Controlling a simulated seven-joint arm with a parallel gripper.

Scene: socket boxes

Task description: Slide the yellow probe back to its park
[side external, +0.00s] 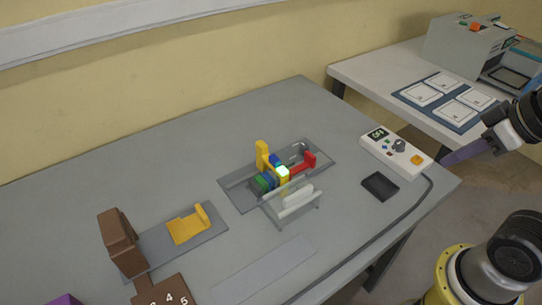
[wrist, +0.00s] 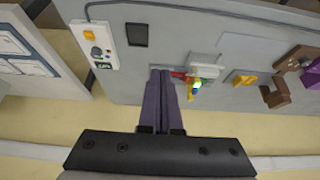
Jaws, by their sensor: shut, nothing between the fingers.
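The yellow probe (side external: 262,154) stands upright in the grey tray (side external: 236,197), behind a row of green and blue blocks with one brightly lit block (side external: 282,172). In the wrist view the yellow probe (wrist: 193,94) is small and partly covered by the glow. A red probe (side external: 306,161) is at the tray's right side. I cannot tell which spot is the park. My gripper (side external: 448,159) has purple fingers and is shut and empty, well to the right of the tray, above the table's right edge. The fingers also show in the wrist view (wrist: 161,71).
A clear-and-white stand (side external: 292,201) is in front of the tray. A meter box (side external: 396,153) and dark pad (side external: 380,186) lie to its right. A yellow slider (side external: 188,225) and brown block (side external: 121,243) stand at the left. The table behind the tray is clear.

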